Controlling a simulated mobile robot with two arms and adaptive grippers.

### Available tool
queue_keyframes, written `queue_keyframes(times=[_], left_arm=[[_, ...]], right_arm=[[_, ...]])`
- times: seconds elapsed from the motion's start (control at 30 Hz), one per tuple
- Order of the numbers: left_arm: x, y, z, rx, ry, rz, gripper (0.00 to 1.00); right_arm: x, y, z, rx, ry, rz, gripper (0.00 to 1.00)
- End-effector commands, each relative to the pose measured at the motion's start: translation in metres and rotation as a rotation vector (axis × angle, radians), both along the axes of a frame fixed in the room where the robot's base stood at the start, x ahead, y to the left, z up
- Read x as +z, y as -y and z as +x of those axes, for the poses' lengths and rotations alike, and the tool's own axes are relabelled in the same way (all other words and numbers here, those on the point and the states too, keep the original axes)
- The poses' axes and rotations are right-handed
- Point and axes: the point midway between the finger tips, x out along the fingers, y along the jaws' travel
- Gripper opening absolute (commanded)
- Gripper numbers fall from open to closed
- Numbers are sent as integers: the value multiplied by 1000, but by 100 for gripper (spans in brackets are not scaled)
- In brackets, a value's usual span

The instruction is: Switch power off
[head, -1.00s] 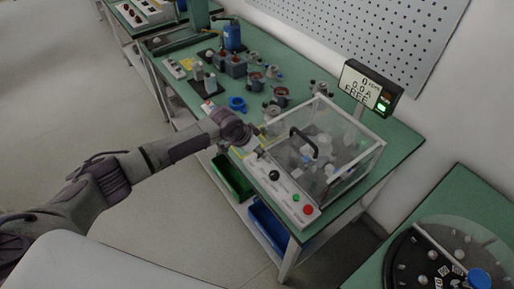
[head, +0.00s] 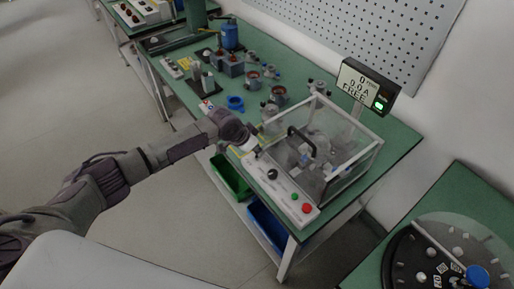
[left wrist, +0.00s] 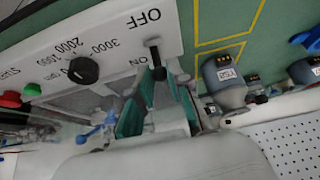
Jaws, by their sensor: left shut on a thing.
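The test-bench control panel (head: 283,185) is a light strip in front of a clear-walled test box (head: 340,155). In the left wrist view the power switch (left wrist: 153,48) is a small black lever near the printed OFF and ON labels. My left gripper (left wrist: 157,95) is at this lever, with its green-padded fingers around it, shut on it. In the head view my left gripper (head: 248,143) is at the panel's far left end. My right gripper is not in view.
A black knob (left wrist: 83,70) with speed markings and green and red buttons (head: 306,208) sit along the panel. The display (head: 366,86) reads 0 rpm, 0.0 A, FREE, with a green lamp. Stator parts stand behind on the green bench; bins hang below.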

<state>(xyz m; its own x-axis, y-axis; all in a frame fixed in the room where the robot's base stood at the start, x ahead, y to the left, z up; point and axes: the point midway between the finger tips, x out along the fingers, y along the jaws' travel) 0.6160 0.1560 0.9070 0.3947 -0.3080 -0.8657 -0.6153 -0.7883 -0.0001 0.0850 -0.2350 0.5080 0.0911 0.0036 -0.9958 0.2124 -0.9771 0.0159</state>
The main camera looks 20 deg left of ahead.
Motion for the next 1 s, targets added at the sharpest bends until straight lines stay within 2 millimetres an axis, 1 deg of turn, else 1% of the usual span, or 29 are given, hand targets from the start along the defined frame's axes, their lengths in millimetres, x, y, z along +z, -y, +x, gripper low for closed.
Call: queue_keyframes(times=[0.5, 0.83, 0.87, 0.9, 0.93, 1.0], left_arm=[[0, -16, -20, 1, -7, 5, 7], [-1, -19, -23, 1, -5, 5, 7], [-1, -19, -23, 1, -5, 5, 22], [-1, -19, -23, 1, -5, 4, 28], [-1, -19, -23, 1, -5, 3, 33], [-1, -18, -23, 1, -4, 3, 33]], right_arm=[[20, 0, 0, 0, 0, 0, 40], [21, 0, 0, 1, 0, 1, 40], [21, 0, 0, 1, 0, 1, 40], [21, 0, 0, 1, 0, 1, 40], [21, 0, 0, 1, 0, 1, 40], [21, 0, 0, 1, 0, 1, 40]])
